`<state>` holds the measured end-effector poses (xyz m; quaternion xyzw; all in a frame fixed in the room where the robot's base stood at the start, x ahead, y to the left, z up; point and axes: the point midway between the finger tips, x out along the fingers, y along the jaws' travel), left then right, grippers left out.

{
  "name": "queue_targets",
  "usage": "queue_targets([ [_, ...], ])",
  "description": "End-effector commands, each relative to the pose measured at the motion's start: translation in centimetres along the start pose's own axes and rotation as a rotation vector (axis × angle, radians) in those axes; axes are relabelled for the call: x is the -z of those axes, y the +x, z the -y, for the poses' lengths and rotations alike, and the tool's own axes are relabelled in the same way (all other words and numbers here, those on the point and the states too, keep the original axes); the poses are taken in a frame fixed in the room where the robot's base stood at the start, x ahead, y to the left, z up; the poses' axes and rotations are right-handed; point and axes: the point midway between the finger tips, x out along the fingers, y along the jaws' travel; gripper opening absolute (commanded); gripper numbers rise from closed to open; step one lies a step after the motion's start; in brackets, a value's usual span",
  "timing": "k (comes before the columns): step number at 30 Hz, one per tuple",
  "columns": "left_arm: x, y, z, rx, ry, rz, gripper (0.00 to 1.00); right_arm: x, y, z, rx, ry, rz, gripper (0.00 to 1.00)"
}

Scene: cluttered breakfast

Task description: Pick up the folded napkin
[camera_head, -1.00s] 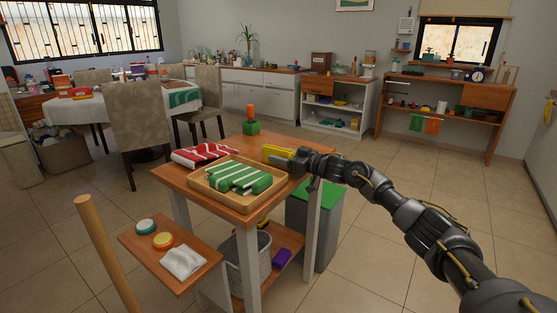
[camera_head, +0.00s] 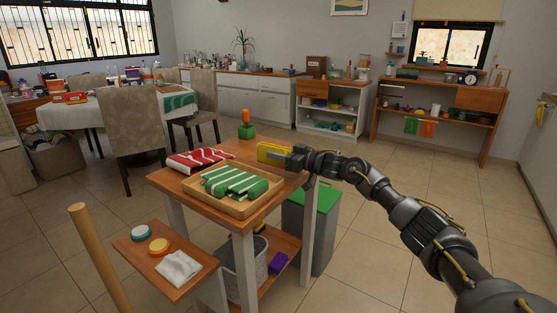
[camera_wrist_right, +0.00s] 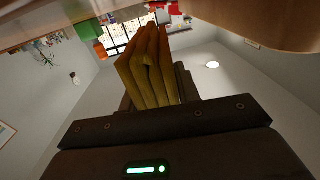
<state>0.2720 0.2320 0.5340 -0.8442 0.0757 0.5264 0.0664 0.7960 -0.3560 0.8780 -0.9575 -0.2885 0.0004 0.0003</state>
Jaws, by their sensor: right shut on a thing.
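The folded napkin (camera_head: 272,152) is yellow and shows at the far right corner of the small wooden table (camera_head: 230,226). My right gripper (camera_head: 290,158) is shut on it, coming in from the right. In the right wrist view the napkin (camera_wrist_right: 150,68) stands out from the jaws as several folded layers. I cannot tell for sure how much gap there is between the napkin and the tabletop. My left gripper is not in view.
A wooden tray (camera_head: 238,211) with a green-striped cloth (camera_head: 236,182) and a red-striped cloth (camera_head: 200,160) lie left of the napkin. A green block with an orange peg (camera_head: 247,130) stands behind. A green-lidded bin (camera_head: 313,205) stands under my right arm.

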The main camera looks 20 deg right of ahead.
Motion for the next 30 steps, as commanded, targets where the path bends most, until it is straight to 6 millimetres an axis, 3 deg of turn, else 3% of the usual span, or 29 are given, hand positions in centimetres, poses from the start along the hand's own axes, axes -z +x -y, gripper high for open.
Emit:
queue_targets([
  [4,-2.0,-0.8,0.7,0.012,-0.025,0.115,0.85,3.1,-1.1,1.8,0.003,-0.005,-0.003,0.10],
  [9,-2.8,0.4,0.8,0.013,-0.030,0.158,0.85,7.0,-3.0,4.8,0.003,-0.006,-0.001,0.10],
  [18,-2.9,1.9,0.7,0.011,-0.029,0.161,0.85,9.4,-6.3,9.9,0.002,-0.003,0.000,0.10],
  [30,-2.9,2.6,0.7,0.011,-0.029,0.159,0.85,10.4,-7.5,11.9,0.000,0.000,0.000,0.10],
])
